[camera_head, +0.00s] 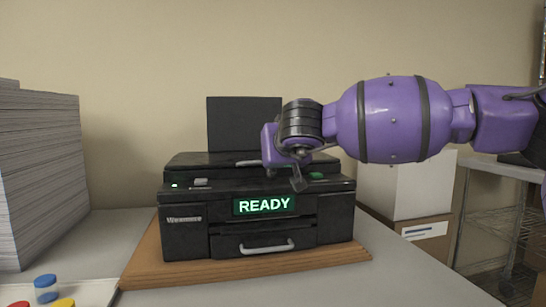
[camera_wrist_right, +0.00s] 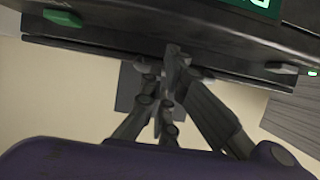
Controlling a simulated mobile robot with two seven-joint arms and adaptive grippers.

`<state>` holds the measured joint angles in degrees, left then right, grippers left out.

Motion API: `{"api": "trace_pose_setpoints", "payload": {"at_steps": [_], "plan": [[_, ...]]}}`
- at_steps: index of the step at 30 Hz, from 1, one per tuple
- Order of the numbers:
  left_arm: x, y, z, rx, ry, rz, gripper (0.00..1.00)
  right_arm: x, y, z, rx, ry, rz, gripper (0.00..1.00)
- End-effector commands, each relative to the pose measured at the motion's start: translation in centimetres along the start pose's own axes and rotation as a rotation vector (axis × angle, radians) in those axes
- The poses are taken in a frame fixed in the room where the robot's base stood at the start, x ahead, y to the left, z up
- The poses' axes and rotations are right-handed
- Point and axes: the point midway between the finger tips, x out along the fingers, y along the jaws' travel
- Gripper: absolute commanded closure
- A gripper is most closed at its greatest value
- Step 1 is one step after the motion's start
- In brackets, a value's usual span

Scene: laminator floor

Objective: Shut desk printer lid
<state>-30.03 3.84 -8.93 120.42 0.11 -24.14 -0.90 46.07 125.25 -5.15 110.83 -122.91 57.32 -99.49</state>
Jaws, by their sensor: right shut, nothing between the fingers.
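A black desk printer (camera_head: 185,232) stands on a wooden board, with a lit READY screen (camera_head: 264,205) on its front. Its lid (camera_head: 205,160) lies flat or nearly flat along the top; I cannot tell whether a small gap remains. A dark upright panel (camera_head: 244,120) rises behind the lid. My right gripper (camera_head: 298,184) is at the right part of the printer's front top edge, fingers pointing down. In the right wrist view its fingers (camera_wrist_right: 172,58) are together and empty, against or very near the dark lid edge (camera_wrist_right: 90,50); contact is unclear. My left gripper is out of view.
A tall paper stack (camera_head: 38,175) stands at the left. Coloured caps, one of them blue (camera_head: 46,282), sit on a white tray at the front left. White and brown boxes (camera_head: 425,232) and a wire rack (camera_head: 490,225) are at the right. The desk front right is clear.

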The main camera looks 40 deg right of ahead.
Motion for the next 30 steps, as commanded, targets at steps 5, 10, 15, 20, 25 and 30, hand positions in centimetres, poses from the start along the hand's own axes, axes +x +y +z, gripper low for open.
{"api": "trace_pose_setpoints", "payload": {"at_steps": [5,10,15,20,25,30], "plan": [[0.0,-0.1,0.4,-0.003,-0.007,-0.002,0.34,0.2,0.0,0.2,0.000,0.000,0.000,1.00],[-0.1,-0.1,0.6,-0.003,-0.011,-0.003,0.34,0.2,0.0,0.2,0.000,0.000,0.000,1.00],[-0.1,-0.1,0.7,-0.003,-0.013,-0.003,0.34,0.2,0.0,0.2,0.000,0.000,0.000,1.00],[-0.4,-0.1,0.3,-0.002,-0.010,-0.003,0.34,-0.3,0.1,-0.6,0.000,0.002,0.001,1.00],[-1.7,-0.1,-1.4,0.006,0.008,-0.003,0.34,-2.3,0.3,-3.3,0.003,0.006,0.002,1.00],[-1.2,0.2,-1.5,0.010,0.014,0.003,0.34,-3.0,0.1,-0.6,0.000,-0.001,-0.001,1.00]]}}
